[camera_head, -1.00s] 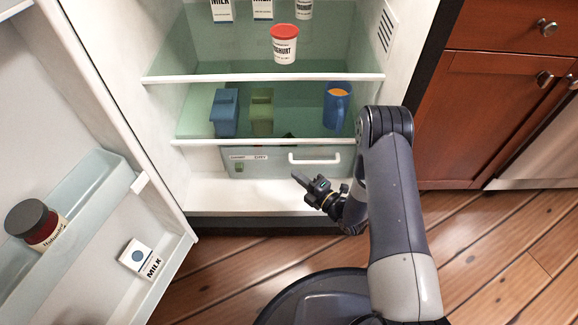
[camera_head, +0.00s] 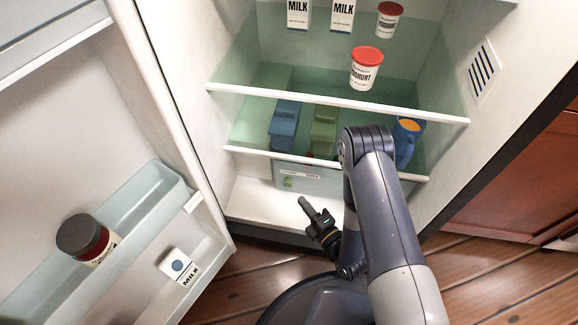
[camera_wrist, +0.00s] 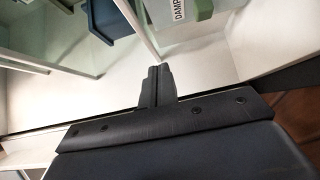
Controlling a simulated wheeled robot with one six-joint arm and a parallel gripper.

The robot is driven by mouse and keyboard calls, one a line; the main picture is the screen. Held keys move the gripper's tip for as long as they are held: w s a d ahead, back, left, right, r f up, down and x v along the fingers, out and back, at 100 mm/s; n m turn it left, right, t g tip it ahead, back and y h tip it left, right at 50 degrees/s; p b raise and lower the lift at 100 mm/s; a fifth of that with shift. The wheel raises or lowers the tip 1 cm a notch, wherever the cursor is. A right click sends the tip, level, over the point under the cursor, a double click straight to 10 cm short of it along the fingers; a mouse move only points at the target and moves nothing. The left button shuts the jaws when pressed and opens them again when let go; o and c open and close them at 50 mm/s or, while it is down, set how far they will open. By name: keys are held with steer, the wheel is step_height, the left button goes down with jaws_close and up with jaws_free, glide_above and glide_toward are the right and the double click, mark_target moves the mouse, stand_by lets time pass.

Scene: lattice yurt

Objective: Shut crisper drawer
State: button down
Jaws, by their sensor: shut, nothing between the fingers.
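The crisper drawer (camera_head: 306,178) is the pale green bin at the bottom of the open fridge, under the lowest shelf. Its labelled front shows on the left; my arm hides its right part. In the wrist view a corner of a green front with a label reading "DAMP" (camera_wrist: 179,11) shows at the top. My gripper (camera_head: 304,203) is shut and empty, in front of and below the drawer's front, over the fridge's white floor. In the wrist view my gripper (camera_wrist: 159,70) points at bare white surface, apart from the drawer.
The fridge door (camera_head: 120,120) stands open at left, with a dark-lidded jar (camera_head: 88,240) and a milk carton (camera_head: 178,265) in its bins. Shelves hold a yoghurt tub (camera_head: 366,70), a blue container (camera_head: 285,125), a green container (camera_head: 323,130) and a blue mug (camera_head: 406,140).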

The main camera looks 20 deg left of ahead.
mark_target(291, 165)
steer(key=shift+w+d+b+x, duration=0.35)
steer(key=shift+b+x, duration=0.35)
steer(key=shift+x, duration=1.3)
steer(key=shift+w+d+b+x, duration=0.15)
steer(key=shift+w+b+x, duration=0.4)
steer(key=shift+x, duration=1.4)
steer(key=shift+w+d+b+x, duration=0.25)
steer(key=shift+b+x, duration=0.55)
steer(key=shift+x, duration=1.2)
steer(key=shift+w+a, duration=0.15)
steer(key=shift+w, duration=0.45)
steer(key=shift+w+a, duration=0.15)
steer(key=shift+w, duration=0.45)
